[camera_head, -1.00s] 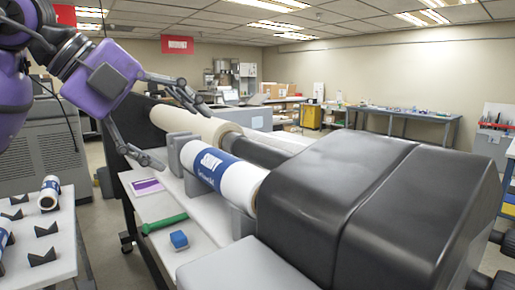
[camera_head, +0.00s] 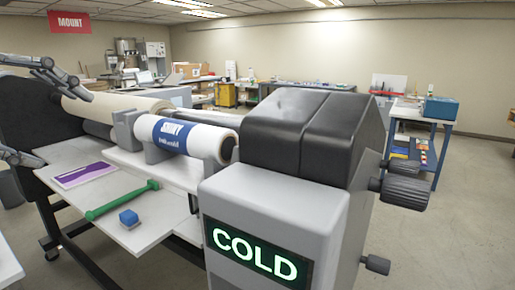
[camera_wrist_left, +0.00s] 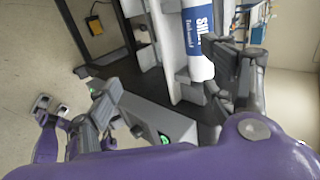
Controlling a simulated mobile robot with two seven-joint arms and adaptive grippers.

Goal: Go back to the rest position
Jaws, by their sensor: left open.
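My left gripper (camera_head: 68,128) is at the left edge of the head view, with its two grey fingers spread wide and nothing between them. In the left wrist view its fingers (camera_wrist_left: 160,68) are also apart and empty. The roll with a blue and white printed label (camera_head: 185,137) lies on the laminator beyond the fingers, apart from them. It also shows in the left wrist view (camera_wrist_left: 198,40). A small purple and grey part of my body, perhaps my right gripper (camera_wrist_left: 52,108), shows at the left of the wrist view; its jaw state is unclear.
The laminator (camera_head: 300,130) with a lit COLD panel (camera_head: 255,250) fills the middle. A green-handled tool (camera_head: 122,199), a blue block (camera_head: 129,218) and a purple-and-white card (camera_head: 85,174) lie on its shelf. Floor is open at the right, before a blue table (camera_head: 425,118).

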